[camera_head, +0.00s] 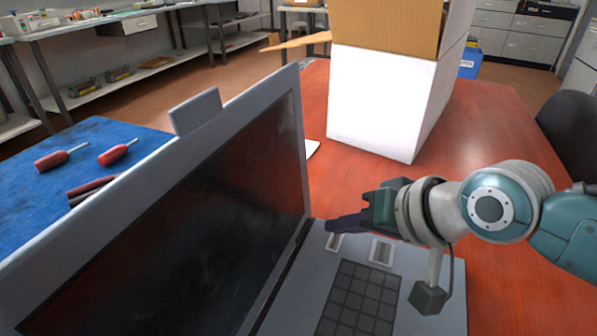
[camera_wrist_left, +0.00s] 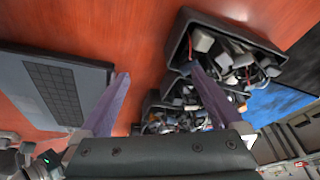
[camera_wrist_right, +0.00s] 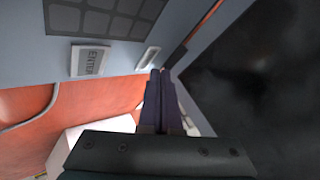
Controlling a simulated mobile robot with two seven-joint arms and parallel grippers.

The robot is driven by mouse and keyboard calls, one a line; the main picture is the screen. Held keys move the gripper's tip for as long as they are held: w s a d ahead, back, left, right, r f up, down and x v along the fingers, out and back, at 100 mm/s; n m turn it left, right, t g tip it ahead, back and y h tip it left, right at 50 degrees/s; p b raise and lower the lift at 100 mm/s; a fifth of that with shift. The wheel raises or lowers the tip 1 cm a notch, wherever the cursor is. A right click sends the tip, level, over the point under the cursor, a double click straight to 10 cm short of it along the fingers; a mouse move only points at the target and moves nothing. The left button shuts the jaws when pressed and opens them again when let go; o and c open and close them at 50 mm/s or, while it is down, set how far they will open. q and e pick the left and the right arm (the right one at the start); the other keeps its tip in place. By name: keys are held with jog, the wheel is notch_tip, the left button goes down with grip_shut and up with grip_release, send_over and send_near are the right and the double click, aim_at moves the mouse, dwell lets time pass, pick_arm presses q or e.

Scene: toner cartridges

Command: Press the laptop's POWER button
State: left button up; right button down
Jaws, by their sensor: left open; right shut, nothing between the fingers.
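The laptop stands open on the red table, its dark screen (camera_head: 190,200) at the left and its grey base with keyboard (camera_head: 360,298) at the front. Behind the keyboard is a labelled key reading ENTER (camera_wrist_right: 88,60), with a smaller pale button (camera_head: 333,241) beside it near the hinge; the button's lettering is unreadable. My right gripper (camera_head: 331,226) is shut and empty, its fingertips close to the small button. In the right wrist view the tips (camera_wrist_right: 160,72) lie just beside that button (camera_wrist_right: 148,57); contact cannot be told. My left gripper (camera_wrist_left: 157,76) is open and empty, away from the laptop.
A white-sided open box (camera_head: 380,100) stands behind the laptop. Black bins (camera_wrist_left: 225,65) of electronic parts lie beyond my left gripper. A blue mat (camera_head: 95,150) with red-handled screwdrivers (camera_head: 117,153) lies at left. The table (camera_head: 480,140) is clear right of the box.

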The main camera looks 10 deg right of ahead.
aim_at(340, 246)
jog(key=shift+f, duration=0.1)
dwell(0.3)
jog(key=shift+f, duration=0.35)
jog(key=shift+f+b, duration=0.35)
jog(key=shift+b, duration=0.15)
dwell(0.3)
dwell(0.4)
jog(key=shift+r+p, duration=0.8)
jog(key=shift+p, duration=0.1)
notch_tip(340, 246, up, 5)
jog(key=p, duration=0.5)
